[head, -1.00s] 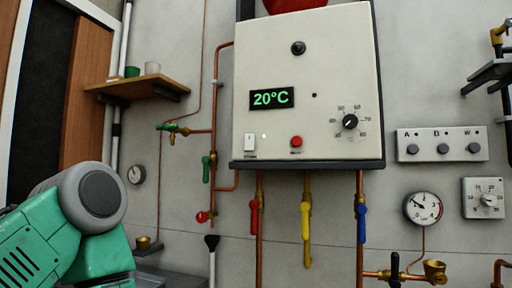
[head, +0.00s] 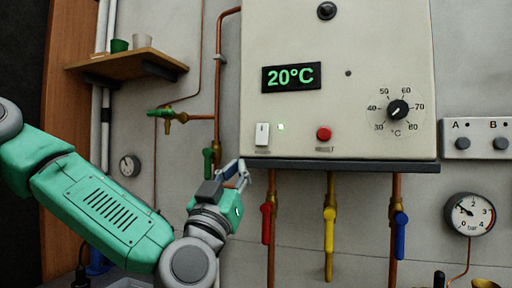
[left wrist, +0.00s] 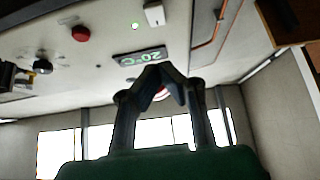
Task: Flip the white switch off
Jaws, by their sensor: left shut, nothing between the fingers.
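The white switch (head: 262,134) is a small rocker at the lower left of the cream boiler panel (head: 370,60), left of a lit green lamp (head: 281,127). The switch also shows at the top of the left wrist view (left wrist: 155,14). My left gripper (head: 243,166) is shut and empty, just below and left of the switch near the panel's lower edge, apart from the switch in the picture. In the left wrist view its fingertips (left wrist: 160,70) meet below the switch. My right gripper is in neither view.
A red button (head: 324,133) and a black dial (head: 398,110) sit right of the switch. A display (head: 291,77) reads 20°C. Below hang red (head: 266,224), yellow (head: 329,230) and blue (head: 400,236) valve handles. A wooden shelf (head: 125,66) and a green-handled valve (head: 207,161) are at left.

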